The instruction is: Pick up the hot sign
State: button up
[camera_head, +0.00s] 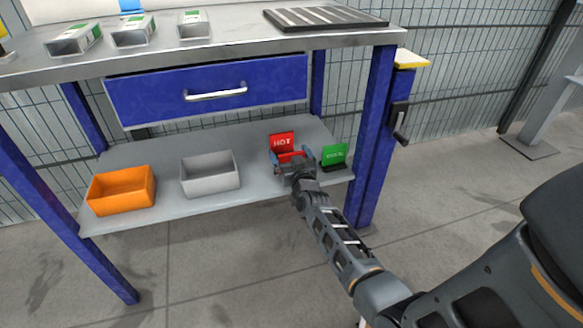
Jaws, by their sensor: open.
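The red hot sign (282,141) stands upright on the lower shelf, toward its right end, with the white word HOT on its face. My gripper (291,156) is open just in front of the sign's lower part, with its blue-tipped fingers spread to either side. The gripper hides part of the sign's base, and I cannot tell whether it touches the sign. A green sign (334,155), which seems to read COOL, stands on a dark base to the right of my gripper.
A grey bin (210,188) and an orange bin (122,203) sit on the lower shelf (255,190) to the left. A blue drawer (150,98) and the tabletop (235,45) lie above. A blue table leg (371,150) stands close right of the green sign.

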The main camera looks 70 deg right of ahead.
jog(key=c, duration=0.8)
